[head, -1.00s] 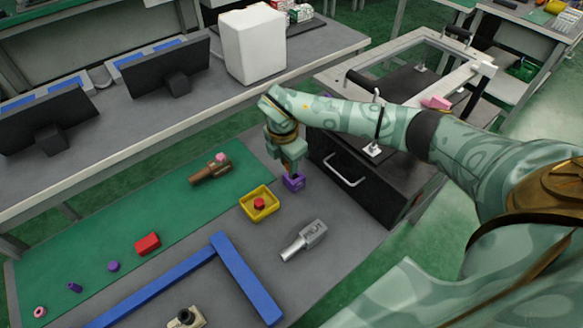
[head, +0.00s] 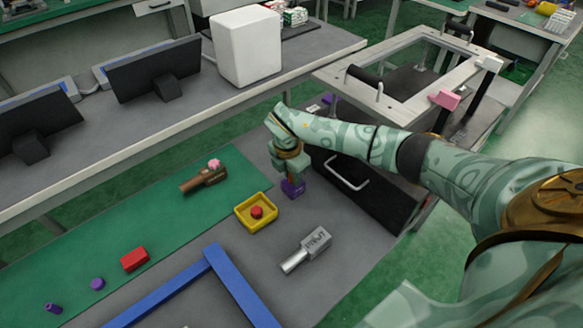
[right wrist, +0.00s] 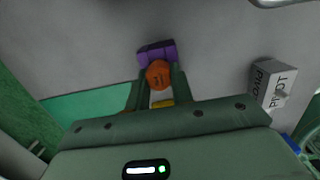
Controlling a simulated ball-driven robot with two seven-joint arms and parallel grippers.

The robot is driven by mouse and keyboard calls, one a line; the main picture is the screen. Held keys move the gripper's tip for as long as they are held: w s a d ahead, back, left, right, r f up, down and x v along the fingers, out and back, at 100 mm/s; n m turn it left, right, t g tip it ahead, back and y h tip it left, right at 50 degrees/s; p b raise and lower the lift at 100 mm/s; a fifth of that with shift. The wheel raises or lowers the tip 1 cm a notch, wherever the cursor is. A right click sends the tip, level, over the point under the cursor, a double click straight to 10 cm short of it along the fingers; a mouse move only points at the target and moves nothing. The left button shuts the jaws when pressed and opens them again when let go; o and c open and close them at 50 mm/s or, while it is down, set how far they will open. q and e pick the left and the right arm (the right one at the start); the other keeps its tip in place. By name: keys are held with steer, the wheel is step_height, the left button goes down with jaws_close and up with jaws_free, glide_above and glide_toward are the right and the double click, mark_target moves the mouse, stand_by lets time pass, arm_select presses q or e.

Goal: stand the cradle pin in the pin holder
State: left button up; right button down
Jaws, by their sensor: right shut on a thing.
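My right gripper (head: 292,176) is pointed down over the grey mat at the middle of the head view. In the right wrist view its fingers (right wrist: 160,92) are shut on an orange round-ended piece, which I take as the cradle pin (right wrist: 158,74). A purple block, likely the pin holder (head: 293,188), is right at the fingertips; it also shows in the right wrist view (right wrist: 156,50). The fingers hide whether the pin's lower end is inside the block. My left gripper is not in view.
A yellow tray (head: 240,216) with a red button stands left of the gripper. A grey PIVOT piece (head: 312,243) lies to the front right. A black drawer box (head: 385,195) is close on the right. Blue bars (head: 240,285) lie in front.

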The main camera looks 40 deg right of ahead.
steer(key=c, duration=1.2)
jaws_free()
steer(key=shift+f, duration=0.1)
arm_select(q)
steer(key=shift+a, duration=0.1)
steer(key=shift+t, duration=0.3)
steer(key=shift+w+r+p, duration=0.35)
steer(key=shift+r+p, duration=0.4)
steer(key=shift+p, duration=0.1)
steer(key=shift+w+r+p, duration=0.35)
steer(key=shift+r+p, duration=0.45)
steer(key=shift+p, duration=0.1)
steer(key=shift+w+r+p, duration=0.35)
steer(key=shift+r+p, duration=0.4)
steer(key=shift+p, duration=0.1)
arm_select(e)
step_height(320, 180, up, 12)
steer(key=a, duration=0.1)
steer(key=shift+a, duration=0.2)
